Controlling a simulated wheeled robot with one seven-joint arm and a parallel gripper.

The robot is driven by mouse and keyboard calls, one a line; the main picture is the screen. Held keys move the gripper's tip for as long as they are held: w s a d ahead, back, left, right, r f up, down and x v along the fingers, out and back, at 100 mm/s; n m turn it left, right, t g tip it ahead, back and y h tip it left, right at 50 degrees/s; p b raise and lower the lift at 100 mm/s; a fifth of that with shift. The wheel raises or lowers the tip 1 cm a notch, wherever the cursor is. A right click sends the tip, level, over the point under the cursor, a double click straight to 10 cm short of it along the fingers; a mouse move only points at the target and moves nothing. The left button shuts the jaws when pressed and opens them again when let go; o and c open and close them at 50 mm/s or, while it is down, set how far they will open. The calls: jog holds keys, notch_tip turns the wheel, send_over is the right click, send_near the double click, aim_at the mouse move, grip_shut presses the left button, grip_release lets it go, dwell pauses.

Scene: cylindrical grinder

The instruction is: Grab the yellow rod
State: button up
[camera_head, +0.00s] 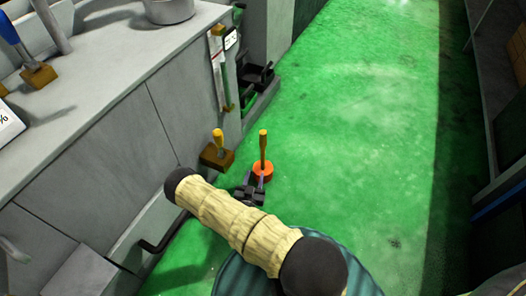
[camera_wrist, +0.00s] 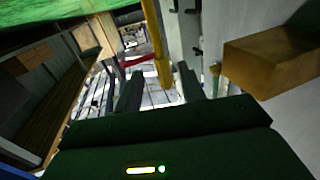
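The yellow rod (camera_head: 263,147) stands upright on a round orange base (camera_head: 262,171) in the head view. My gripper (camera_head: 256,183) is low, beside the orange base on its near side. In the wrist view the yellow rod (camera_wrist: 158,45) runs down from the top edge, and its end appears in the gap between my two fingers. My gripper (camera_wrist: 160,88) is open there, with space on both sides of the rod. The rod looks beyond the fingertips, but I cannot tell the exact distance. Part of the orange base is hidden behind the gripper in the head view.
A wooden block (camera_head: 216,157) with a yellow-handled tool (camera_head: 218,137) is left of the rod; the block (camera_wrist: 280,55) is at the right in the wrist view. A grey cabinet (camera_head: 115,130) fills the left. The green floor (camera_head: 350,150) to the right is clear.

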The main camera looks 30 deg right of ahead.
aim_at(262, 151)
jog(key=b+x, duration=0.4)
jog(key=x, duration=0.5)
jog(key=shift+d, duration=0.15)
jog(key=shift+w, duration=0.1)
jog(key=shift+w+d+f+b, duration=0.15)
jog(key=shift+w+d+b, duration=0.25)
jog(key=shift+b, duration=0.3)
jog(key=b+x, duration=0.2)
jog(key=x, duration=0.1)
jog(key=shift+s+d, duration=0.1)
jog(key=shift+d, duration=0.05)
jog(key=shift+w+d+r+b, duration=0.2)
jog(key=shift+w+d+b, duration=0.15)
jog(key=shift+w, duration=0.05)
jog(key=shift+r, duration=0.1)
grip_shut()
